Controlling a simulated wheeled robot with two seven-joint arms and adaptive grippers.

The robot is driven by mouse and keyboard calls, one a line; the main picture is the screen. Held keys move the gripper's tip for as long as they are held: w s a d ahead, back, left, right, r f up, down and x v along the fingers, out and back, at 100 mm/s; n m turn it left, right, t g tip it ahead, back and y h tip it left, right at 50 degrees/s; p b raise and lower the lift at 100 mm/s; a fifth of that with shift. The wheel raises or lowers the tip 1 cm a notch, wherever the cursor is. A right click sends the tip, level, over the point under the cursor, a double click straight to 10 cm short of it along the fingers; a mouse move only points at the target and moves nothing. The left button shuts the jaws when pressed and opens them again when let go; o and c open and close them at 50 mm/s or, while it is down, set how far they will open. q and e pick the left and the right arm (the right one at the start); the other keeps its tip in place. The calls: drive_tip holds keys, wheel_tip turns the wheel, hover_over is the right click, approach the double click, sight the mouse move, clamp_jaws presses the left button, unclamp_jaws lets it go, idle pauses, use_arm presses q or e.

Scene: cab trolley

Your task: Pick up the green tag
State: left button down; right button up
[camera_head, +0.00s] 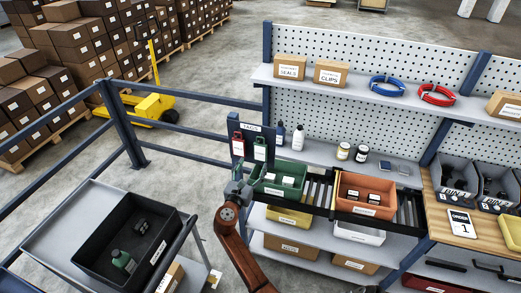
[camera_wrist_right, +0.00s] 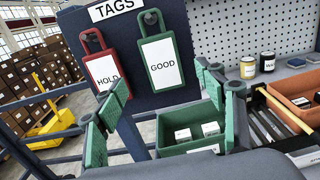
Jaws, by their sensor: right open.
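The green tag (camera_head: 260,150) hangs beside a red tag (camera_head: 238,146) on a dark blue board at the left end of the shelving. In the right wrist view the green tag (camera_wrist_right: 160,62) reads "GOOD" and hangs from a dark peg (camera_wrist_right: 151,18); the red tag (camera_wrist_right: 103,72) reads "HOLD". My right gripper (camera_head: 238,187) is just below the board. In the wrist view its green-padded fingers (camera_wrist_right: 158,112) are spread and empty. The green tag appears beyond them, between the fingers in the picture and apart from them. My left gripper is not in view.
A green bin (camera_head: 278,180) with small white-labelled boxes sits just right of my right gripper, with an orange bin (camera_head: 362,197) further right. Blue railings (camera_head: 190,130) stand to the left. A trolley with a black tray (camera_head: 157,262) stands at the lower left.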

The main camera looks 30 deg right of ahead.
sight(260, 151)
drive_tip(key=x, duration=0.2)
drive_tip(key=p+x, duration=0.1)
drive_tip(key=x, duration=0.1)
drive_tip(key=p+x, duration=0.1)
drive_tip(key=x, duration=0.1)
drive_tip(key=shift+d+r, duration=0.2)
drive_tip(key=shift+r, duration=0.1)
drive_tip(key=shift+w+d+f, duration=0.2)
drive_tip(key=shift+w+d, duration=0.25)
drive_tip(key=shift+w, duration=0.05)
drive_tip(key=shift+s, duration=0.1)
drive_tip(key=shift+c, duration=0.4)
drive_tip(key=shift+c, duration=0.8)
drive_tip(key=c, duration=1)
